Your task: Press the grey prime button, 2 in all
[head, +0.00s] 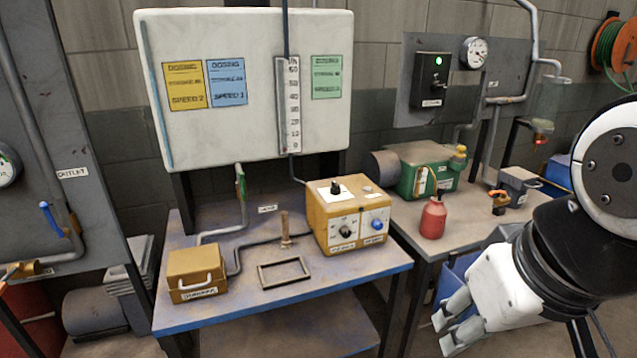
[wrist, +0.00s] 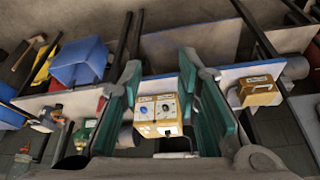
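A yellow dosing pump box (head: 325,222) stands on the blue-edged table. Its front has a black knob (head: 345,232) and a blue knob (head: 377,225). Its top has a black switch on a white plate, and a small grey round spot (head: 367,190) near the right that looks like a button; its label is unreadable. My gripper (head: 443,332) is at the lower right, in front of the tables and apart from the box. In the wrist view the box (wrist: 158,128) appears between my two separated fingers (wrist: 160,66), farther off. They hold nothing.
A yellow case (head: 197,272) and an empty frame (head: 284,272) lie on the table (head: 225,315). A red bottle (head: 432,218) and green pump (head: 412,172) stand on the right table. A white tank (head: 240,130) rises behind. A blue bin (head: 455,270) sits below right.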

